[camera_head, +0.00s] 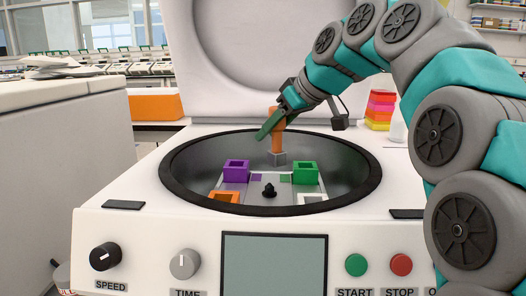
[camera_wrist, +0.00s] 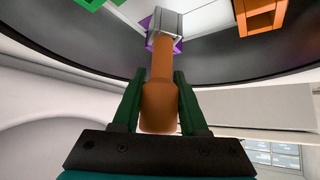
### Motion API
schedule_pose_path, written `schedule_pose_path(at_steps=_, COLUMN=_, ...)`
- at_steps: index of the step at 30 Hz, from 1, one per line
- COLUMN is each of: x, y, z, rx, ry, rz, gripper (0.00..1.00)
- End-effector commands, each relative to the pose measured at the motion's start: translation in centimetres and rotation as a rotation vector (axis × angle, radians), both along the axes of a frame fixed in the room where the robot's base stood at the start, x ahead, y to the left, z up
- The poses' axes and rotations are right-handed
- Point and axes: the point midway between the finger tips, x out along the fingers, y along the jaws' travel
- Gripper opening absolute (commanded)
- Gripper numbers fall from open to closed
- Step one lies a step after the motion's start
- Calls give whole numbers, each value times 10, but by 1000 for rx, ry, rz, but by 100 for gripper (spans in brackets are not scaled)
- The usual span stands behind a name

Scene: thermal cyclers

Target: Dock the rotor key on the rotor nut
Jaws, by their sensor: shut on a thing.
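The rotor key has an orange handle (camera_head: 277,130) and a grey square socket (camera_head: 277,158) at its lower end. My gripper (camera_head: 272,125) is shut on the handle and holds the key roughly upright, socket down, over the back part of the centrifuge bowl. In the wrist view the green fingers (camera_wrist: 158,105) sit on both sides of the handle (camera_wrist: 162,70), with the socket (camera_wrist: 166,22) at the far end. The rotor nut (camera_head: 269,190) is a dark knob at the rotor's centre. The socket appears behind and above the nut, apart from it.
The rotor carries a purple bucket (camera_head: 236,170), a green bucket (camera_head: 305,172), an orange bucket (camera_head: 224,197) and a white one (camera_head: 312,198). The bowl's dark rim (camera_head: 175,185) surrounds them. The open lid (camera_head: 240,60) stands behind. The front panel has knobs, a screen (camera_head: 275,264) and buttons.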

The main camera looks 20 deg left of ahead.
Motion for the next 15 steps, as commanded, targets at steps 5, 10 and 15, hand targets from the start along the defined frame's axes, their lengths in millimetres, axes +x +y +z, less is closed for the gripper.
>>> schedule_pose_path(at_steps=5, x=-13, y=15, z=0, rx=1, ry=-2, rz=1, gripper=0)
schedule_pose_path(at_steps=10, x=-14, y=16, z=-13, rx=0, ry=1, rz=1, gripper=0)
schedule_pose_path(at_steps=15, x=-13, y=16, z=-37, rx=1, ry=2, rz=-1, gripper=0)
